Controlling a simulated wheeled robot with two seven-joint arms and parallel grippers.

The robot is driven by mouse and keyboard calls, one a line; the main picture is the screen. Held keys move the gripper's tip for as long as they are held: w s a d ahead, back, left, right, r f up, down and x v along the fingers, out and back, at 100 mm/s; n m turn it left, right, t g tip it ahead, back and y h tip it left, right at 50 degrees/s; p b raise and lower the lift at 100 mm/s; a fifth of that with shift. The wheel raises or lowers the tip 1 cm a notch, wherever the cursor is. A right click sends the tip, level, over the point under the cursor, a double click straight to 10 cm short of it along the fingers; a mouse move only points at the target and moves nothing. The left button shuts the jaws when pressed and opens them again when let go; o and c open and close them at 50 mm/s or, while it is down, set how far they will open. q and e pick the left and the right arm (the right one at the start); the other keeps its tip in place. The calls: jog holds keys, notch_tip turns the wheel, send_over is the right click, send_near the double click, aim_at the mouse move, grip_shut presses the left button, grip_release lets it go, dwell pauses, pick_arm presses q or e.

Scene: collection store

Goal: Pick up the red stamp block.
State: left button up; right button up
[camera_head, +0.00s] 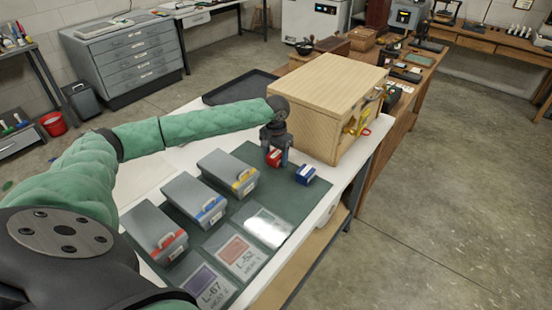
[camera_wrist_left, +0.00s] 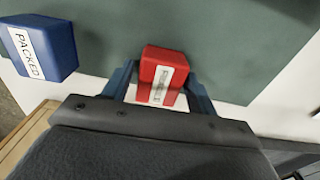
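The red stamp block (camera_head: 274,158) stands on the dark green mat (camera_head: 287,190), in front of the wooden cabinet. It has a white label and shows in the left wrist view (camera_wrist_left: 162,72) between two blue fingers. My left gripper (camera_head: 276,157) points down over the block, with one finger on each side of it. In the left wrist view the fingers (camera_wrist_left: 160,78) lie very close to its sides; whether they touch it cannot be told. The blue stamp block (camera_head: 306,174), labelled PACKED in the left wrist view (camera_wrist_left: 40,50), stands beside it, apart. My right gripper is not in view.
The wooden cabinet (camera_head: 327,95) stands close behind the gripper. Grey boxes with yellow (camera_head: 228,172), blue (camera_head: 195,198) and red (camera_head: 153,230) label strips stand to the left. Cards such as L-52 (camera_head: 234,254) lie at the front. A black tray (camera_head: 240,87) lies behind my arm.

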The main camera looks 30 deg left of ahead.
aim_at(276, 154)
pick_arm(q)
jog(key=c, duration=0.7)
jog(key=shift+c, duration=0.2)
